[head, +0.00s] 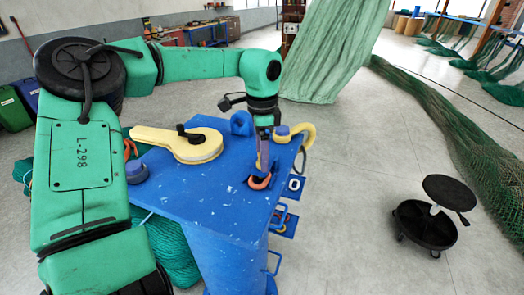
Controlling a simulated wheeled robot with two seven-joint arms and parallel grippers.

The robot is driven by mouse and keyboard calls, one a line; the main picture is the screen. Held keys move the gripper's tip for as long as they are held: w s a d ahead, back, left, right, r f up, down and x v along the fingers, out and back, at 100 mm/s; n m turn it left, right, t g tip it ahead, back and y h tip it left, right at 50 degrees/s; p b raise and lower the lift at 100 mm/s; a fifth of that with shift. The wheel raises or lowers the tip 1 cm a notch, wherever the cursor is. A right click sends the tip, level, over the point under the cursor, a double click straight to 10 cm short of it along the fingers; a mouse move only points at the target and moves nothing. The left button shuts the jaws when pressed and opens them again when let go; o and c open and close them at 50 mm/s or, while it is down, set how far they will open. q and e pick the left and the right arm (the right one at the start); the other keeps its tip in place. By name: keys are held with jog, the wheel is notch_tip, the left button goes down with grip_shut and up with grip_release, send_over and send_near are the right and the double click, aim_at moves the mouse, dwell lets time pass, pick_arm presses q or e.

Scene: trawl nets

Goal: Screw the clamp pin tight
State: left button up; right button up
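My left gripper (262,170) points straight down at the right part of the blue table. Its tips are at or just above an orange ring-shaped piece (260,183), perhaps a shackle or clamp. The fingers are small and seen edge-on, so I cannot tell whether they are shut on anything. I cannot make out the clamp pin itself; the gripper may hide it. A yellow teardrop-shaped block (178,143) with a black knob lies on the table to the left. My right gripper is not in view.
The blue table (205,205) has free room at its front. A blue eye bracket (241,123) and a yellow hook (307,133) are near its back and right edges. A black wheeled stool (430,220) stands right. Green netting (165,245) lies beside the table.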

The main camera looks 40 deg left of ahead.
pick_arm(q)
jog(key=shift+w+a+f, duration=0.1)
jog(key=shift+a, duration=0.1)
grip_shut()
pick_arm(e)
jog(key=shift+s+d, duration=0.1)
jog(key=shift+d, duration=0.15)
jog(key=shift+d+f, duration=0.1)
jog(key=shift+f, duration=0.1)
